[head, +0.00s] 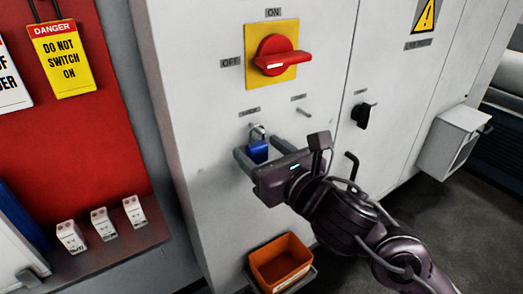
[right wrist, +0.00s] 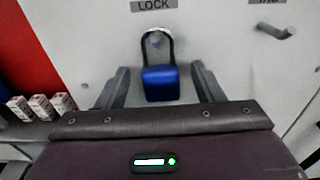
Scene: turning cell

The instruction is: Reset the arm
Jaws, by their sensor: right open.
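My right gripper (head: 258,152) reaches in from the lower right of the head view, in front of the grey cabinet. In the right wrist view its two fingers (right wrist: 160,88) are spread apart, one on each side of a blue padlock (right wrist: 161,84). The padlock (head: 257,149) hangs by its shackle from a peg under the label "LOCK". A gap shows between each finger and the padlock body. My left gripper is in neither view.
The cabinet (head: 200,130) carries a red rotary switch (head: 275,56) on a yellow plate, an empty peg (head: 304,112) and a black handle (head: 363,114). An orange bin (head: 281,264) sits low in front. A red board (head: 85,120) with danger tags and a shelf with small white blocks (head: 102,222) stand left.

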